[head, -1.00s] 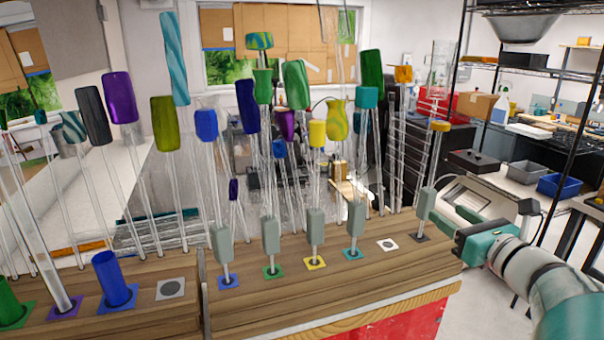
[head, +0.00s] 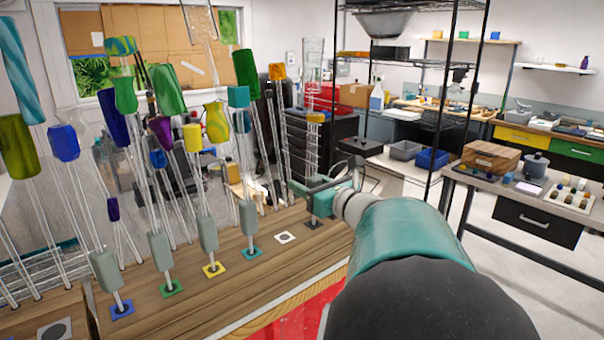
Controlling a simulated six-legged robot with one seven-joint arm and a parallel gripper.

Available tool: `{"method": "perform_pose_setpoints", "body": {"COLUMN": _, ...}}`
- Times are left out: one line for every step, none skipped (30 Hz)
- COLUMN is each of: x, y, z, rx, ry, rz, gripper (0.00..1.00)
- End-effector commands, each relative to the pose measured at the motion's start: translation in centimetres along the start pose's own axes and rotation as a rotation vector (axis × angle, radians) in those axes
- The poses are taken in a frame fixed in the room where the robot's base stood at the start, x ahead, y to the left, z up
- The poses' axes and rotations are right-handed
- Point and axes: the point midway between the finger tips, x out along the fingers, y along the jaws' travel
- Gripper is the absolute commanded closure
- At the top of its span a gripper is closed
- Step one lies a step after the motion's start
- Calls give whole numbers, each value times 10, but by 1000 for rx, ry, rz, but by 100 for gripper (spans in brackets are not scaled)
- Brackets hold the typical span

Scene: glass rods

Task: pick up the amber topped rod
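The amber topped rod has a short amber top (head: 316,117) on a clear shaft and stands upright at the right end of the wooden rack (head: 235,275). Its lower part carries a grey block (head: 320,205) above a dark square on the rack. My gripper (head: 308,187), teal and grey, is at the height of that block, reaching in from the right, and overlaps the rod's lower shaft in the picture. Whether its fingers touch the rod or have closed on it is too small to tell. My forearm hides the area to the right of the rack.
Several rods with grey blocks and coloured squares stand along the rack to the left. Tall coloured-topped glass rods, one with an orange top (head: 277,71), crowd behind. A shelf post (head: 440,110) stands to the right.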

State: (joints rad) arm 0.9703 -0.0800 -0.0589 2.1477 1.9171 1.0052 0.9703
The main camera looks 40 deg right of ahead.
Motion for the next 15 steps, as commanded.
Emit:
{"method": "perform_pose_setpoints", "body": {"x": 0, "y": 0, "z": 0, "rx": 0, "ry": 0, "rz": 0, "gripper": 59}}
{"method": "perform_pose_setpoints", "body": {"x": 0, "y": 0, "z": 0, "rx": 0, "ry": 0, "rz": 0, "gripper": 65}}
{"method": "perform_pose_setpoints", "body": {"x": 0, "y": 0, "z": 0, "rx": 0, "ry": 0, "rz": 0, "gripper": 73}}
{"method": "perform_pose_setpoints", "body": {"x": 0, "y": 0, "z": 0, "rx": 0, "ry": 0, "rz": 0, "gripper": 79}}
{"method": "perform_pose_setpoints", "body": {"x": 0, "y": 0, "z": 0, "rx": 0, "ry": 0, "rz": 0, "gripper": 84}}
{"method": "perform_pose_setpoints", "body": {"x": 0, "y": 0, "z": 0, "rx": 0, "ry": 0, "rz": 0, "gripper": 92}}
{"method": "perform_pose_setpoints", "body": {"x": 0, "y": 0, "z": 0, "rx": 0, "ry": 0, "rz": 0, "gripper": 98}}
{"method": "perform_pose_setpoints", "body": {"x": 0, "y": 0, "z": 0, "rx": 0, "ry": 0, "rz": 0, "gripper": 99}}
{"method": "perform_pose_setpoints", "body": {"x": 0, "y": 0, "z": 0, "rx": 0, "ry": 0, "rz": 1, "gripper": 99}}
{"method": "perform_pose_setpoints", "body": {"x": 0, "y": 0, "z": 0, "rx": 0, "ry": 0, "rz": 1, "gripper": 99}}
{"method": "perform_pose_setpoints", "body": {"x": 0, "y": 0, "z": 0, "rx": 0, "ry": 0, "rz": 0, "gripper": 99}}
{"method": "perform_pose_setpoints", "body": {"x": 0, "y": 0, "z": 0, "rx": 0, "ry": 0, "rz": 1, "gripper": 99}}
{"method": "perform_pose_setpoints", "body": {"x": 0, "y": 0, "z": 0, "rx": 0, "ry": 0, "rz": 1, "gripper": 99}}
{"method": "perform_pose_setpoints", "body": {"x": 0, "y": 0, "z": 0, "rx": 0, "ry": 0, "rz": 1, "gripper": 99}}
{"method": "perform_pose_setpoints", "body": {"x": 0, "y": 0, "z": 2, "rx": 0, "ry": -1, "rz": 1, "gripper": 99}}
